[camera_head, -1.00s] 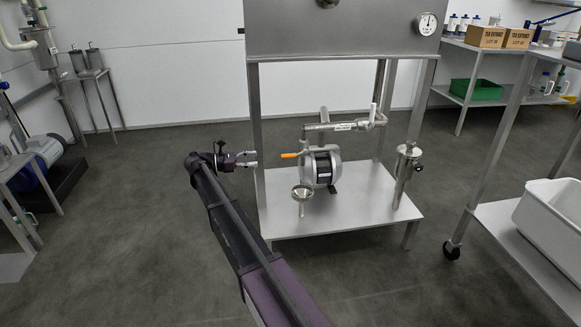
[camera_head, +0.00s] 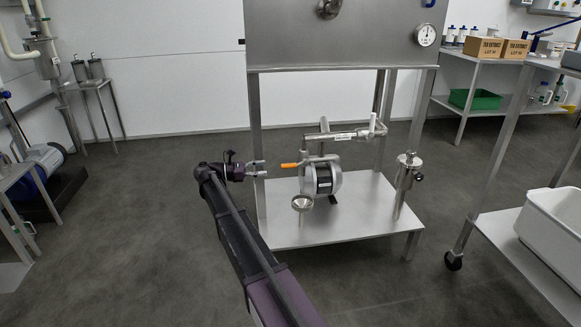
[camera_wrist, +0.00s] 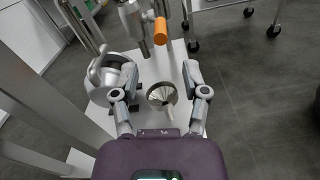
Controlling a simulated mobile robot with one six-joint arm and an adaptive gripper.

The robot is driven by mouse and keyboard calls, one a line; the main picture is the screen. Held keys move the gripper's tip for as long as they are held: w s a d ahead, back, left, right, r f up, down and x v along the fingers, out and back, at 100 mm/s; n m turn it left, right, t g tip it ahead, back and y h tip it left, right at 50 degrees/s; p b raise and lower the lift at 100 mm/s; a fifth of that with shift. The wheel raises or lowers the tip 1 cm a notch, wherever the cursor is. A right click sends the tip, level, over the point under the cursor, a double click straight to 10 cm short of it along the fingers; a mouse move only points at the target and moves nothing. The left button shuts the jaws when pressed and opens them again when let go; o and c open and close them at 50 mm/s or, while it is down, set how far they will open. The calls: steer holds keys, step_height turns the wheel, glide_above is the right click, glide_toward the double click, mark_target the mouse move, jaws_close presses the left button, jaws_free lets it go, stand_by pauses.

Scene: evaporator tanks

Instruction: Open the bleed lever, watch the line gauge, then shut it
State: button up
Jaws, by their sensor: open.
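The bleed lever has an orange handle (camera_head: 290,165) and sits at the left of the pipework, above a steel funnel (camera_head: 302,203). In the wrist view the orange handle (camera_wrist: 160,31) is at the top centre, beyond the fingertips. My gripper (camera_head: 262,167) is open and empty, a short gap left of the handle's end. In the wrist view its two fingers (camera_wrist: 160,72) are spread, with the funnel (camera_wrist: 162,96) seen between them. A round dial gauge (camera_head: 425,35) is on the steel panel at upper right; its reading is too small to tell.
A steel stand leg (camera_head: 256,130) rises close to my gripper. A rounded metal pump body (camera_head: 322,177) and a capped steel cylinder (camera_head: 407,180) stand on the lower shelf (camera_head: 350,228). A wheeled rack with a white tub (camera_head: 550,225) is at right.

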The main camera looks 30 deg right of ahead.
mark_target(291, 165)
steer(key=x, duration=1)
steer(key=shift+d, duration=0.25)
jaws_close()
